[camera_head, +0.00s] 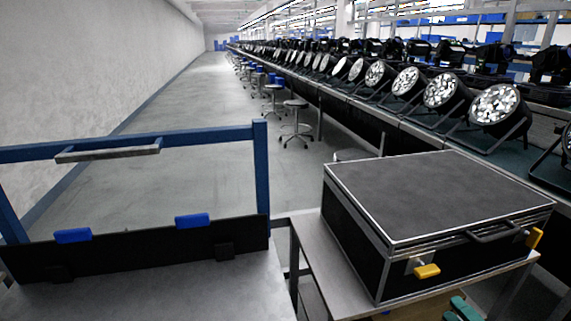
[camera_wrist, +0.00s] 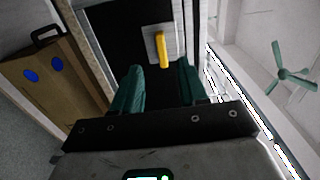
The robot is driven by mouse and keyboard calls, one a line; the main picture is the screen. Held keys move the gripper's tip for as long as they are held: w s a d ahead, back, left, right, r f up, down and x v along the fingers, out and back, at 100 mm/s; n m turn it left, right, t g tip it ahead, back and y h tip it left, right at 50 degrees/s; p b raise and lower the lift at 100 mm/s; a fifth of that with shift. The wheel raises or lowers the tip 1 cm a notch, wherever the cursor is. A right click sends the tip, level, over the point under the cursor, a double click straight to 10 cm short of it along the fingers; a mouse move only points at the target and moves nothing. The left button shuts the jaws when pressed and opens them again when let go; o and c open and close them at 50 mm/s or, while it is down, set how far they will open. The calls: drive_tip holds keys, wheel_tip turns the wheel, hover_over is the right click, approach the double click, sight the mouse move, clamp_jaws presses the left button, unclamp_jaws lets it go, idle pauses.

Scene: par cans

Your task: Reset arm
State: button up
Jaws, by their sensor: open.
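My gripper (camera_wrist: 158,84) has two green fingers set apart, with nothing between them. In the wrist view a yellow latch (camera_wrist: 161,50) on a dark case (camera_wrist: 118,42) shows just beyond the gap between the fingertips. In the head view green parts of my gripper (camera_head: 462,309) show at the bottom edge, in front of and below the black case (camera_head: 440,195). The case is closed, with light metal edges, a front handle and two yellow latches (camera_head: 427,271). The rest of my arm is hidden in the head view.
The case stands on a grey table (camera_head: 318,262). A blue-framed bench (camera_head: 262,175) with a grey top is at the left. A long bench with rows of par cans (camera_head: 495,104) runs behind the case. Stools (camera_head: 296,104) stand along it. The aisle floor (camera_head: 190,105) is clear.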

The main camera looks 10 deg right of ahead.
drive_tip(key=s+a+f+n+g+y, duration=0.25)
drive_tip(key=a+f+n+g, duration=0.35)
drive_tip(key=a, duration=0.3)
drive_tip(key=s+a+f+n+g, duration=0.4)
drive_tip(key=s, duration=0.2)
drive_tip(key=s+a+f+n+g, duration=0.3)
drive_tip(key=s+a+f+n, duration=0.1)
drive_tip(key=s+f, duration=0.15)
drive_tip(key=s+r+n+g+h, duration=0.1)
drive_tip(key=s+n+g+h, duration=0.25)
drive_tip(key=s, duration=0.55)
wheel_tip(320, 180, up, 15)
drive_tip(key=p, duration=1.4)
drive_tip(key=shift+d+p, duration=0.35)
drive_tip(key=shift+d, duration=0.1)
drive_tip(key=shift+m+g, duration=0.25)
